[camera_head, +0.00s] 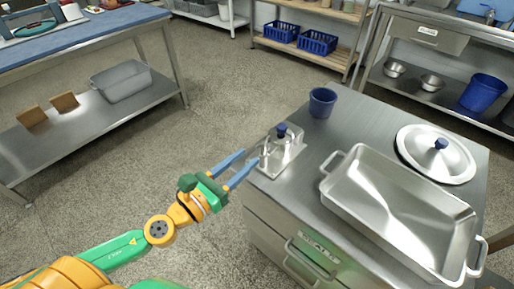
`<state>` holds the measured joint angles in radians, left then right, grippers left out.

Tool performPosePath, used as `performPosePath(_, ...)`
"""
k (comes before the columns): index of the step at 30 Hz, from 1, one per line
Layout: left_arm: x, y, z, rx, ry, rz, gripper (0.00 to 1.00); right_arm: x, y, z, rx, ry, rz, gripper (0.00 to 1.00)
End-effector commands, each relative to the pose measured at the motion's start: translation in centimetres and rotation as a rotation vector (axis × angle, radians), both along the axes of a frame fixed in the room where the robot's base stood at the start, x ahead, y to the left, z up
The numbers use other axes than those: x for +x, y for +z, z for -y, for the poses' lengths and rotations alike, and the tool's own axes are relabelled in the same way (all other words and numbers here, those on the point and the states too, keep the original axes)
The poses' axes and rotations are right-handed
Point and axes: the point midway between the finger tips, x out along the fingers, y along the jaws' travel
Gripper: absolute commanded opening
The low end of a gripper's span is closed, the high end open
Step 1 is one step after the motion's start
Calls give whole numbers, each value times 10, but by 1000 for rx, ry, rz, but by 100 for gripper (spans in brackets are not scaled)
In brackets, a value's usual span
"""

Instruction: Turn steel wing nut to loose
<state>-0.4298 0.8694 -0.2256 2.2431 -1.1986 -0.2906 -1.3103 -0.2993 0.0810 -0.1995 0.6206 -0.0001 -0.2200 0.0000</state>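A small steel device (293,158) with a blue knob (282,130) stands at the left edge of the steel cabinet top. A small upright steel piece (265,155) on its left side may be the wing nut; it is too small to make out its shape or angle. My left gripper (250,156) comes in from the lower left with its two blue fingers spread apart. Its fingertips are close to the left side of the device; I cannot tell whether they touch it. Nothing shows between the fingers. My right gripper is not in view.
On the cabinet top (375,125) are a blue cup (322,102) behind the device, a large steel pan (398,208) to its right and a round lid (436,153) at the back right. Open floor (225,95) lies to the left, before a blue-topped bench (75,42).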

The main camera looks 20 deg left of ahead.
Motion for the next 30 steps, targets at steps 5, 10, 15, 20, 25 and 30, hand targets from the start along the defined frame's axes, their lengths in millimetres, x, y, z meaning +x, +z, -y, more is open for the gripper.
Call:
performPosePath(5, 23, 7, 8, 3, -1, 5, 39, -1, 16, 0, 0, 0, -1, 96)
performPosePath(10, 47, 4, 17, 0, 1, 3, 39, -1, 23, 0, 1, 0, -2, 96)
performPosePath(15, 61, 2, 22, -1, 2, 1, 39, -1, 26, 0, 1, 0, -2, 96)
performPosePath(20, 64, 1, 23, -2, 1, -2, 39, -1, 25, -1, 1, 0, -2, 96)
performPosePath(25, 64, 0, 23, -2, 1, -2, 34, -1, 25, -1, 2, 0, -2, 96)
performPosePath(30, 64, 0, 23, -2, 2, -2, 0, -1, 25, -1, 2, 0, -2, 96)
